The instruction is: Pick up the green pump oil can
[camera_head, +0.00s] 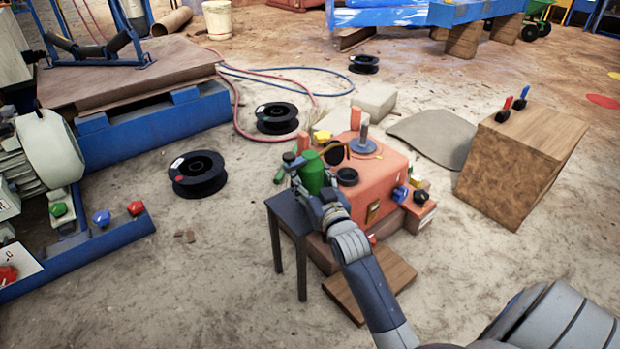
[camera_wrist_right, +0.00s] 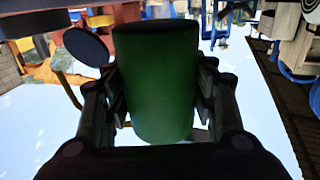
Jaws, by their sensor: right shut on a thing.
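The green pump oil can (camera_head: 312,172) stands out above a small dark side table (camera_head: 287,212) in the head view. My right gripper (camera_head: 318,192) reaches it from the lower right and is shut on it. In the right wrist view the green can (camera_wrist_right: 155,80) fills the middle, between the two dark fingers of the right gripper (camera_wrist_right: 158,105). Whether the can's base touches the table top is hidden by the gripper. My left gripper is not in the head view.
An orange machine (camera_head: 378,185) stands just right of the can. A wooden box (camera_head: 520,165) with small levers is farther right. Black spools (camera_head: 197,174) lie on the sandy floor to the left. A wooden board (camera_head: 368,288) lies below my right arm.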

